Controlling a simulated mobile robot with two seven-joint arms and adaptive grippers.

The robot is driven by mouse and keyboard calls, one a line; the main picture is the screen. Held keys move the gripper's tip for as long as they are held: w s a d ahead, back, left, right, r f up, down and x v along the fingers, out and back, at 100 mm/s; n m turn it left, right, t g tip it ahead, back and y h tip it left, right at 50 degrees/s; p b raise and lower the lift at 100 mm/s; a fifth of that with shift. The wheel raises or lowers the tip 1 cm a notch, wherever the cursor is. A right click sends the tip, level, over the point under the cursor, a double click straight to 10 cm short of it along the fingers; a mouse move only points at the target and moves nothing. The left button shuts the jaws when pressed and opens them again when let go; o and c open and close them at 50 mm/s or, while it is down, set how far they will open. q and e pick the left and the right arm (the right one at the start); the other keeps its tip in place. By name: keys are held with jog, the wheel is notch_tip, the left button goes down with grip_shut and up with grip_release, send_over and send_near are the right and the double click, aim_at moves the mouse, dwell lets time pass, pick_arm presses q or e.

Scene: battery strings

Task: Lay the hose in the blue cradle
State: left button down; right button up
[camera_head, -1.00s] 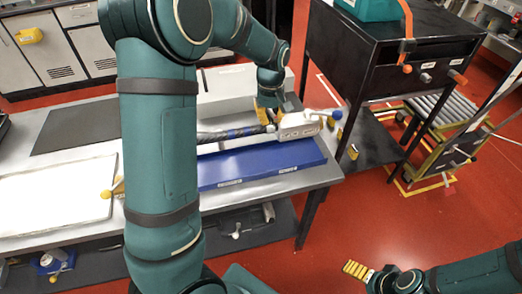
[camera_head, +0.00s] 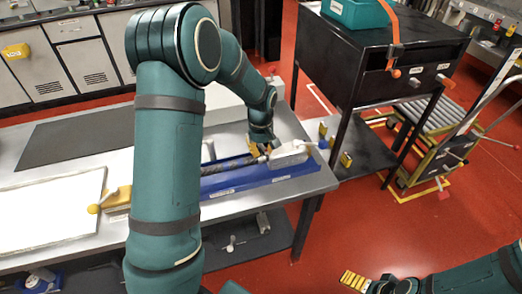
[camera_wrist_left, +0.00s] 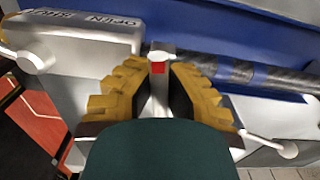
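The hose (camera_head: 232,164) is dark and braided, with blue bands and a pale grey end block (camera_head: 288,152). It appears over the blue cradle (camera_head: 265,179), a flat blue tray on the table. Blue shows in front of the hose; whether it rests on the cradle floor is unclear. My left gripper (camera_head: 262,147) is at the hose beside the end block. In the left wrist view its yellow fingers (camera_wrist_left: 160,88) close around a grey fitting with a red square, the hose (camera_wrist_left: 265,77) running right. My right gripper (camera_head: 357,281) is low at right, away from the table, its opening unclear.
A white panel (camera_head: 50,205) and a dark mat (camera_head: 75,137) lie on the left of the metal table. A black cart (camera_head: 370,60) with a teal box stands at right. My left arm hides the table's middle.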

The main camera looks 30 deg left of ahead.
pick_arm(q)
jog(key=c, duration=1.1)
grip_release()
jog(key=shift+c, duration=0.2)
jog(key=shift+r, duration=0.1)
notch_tip(320, 180, up, 12)
jog(key=p, duration=0.2)
jog(key=shift+p, duration=0.4)
jog(key=shift+s, duration=0.15)
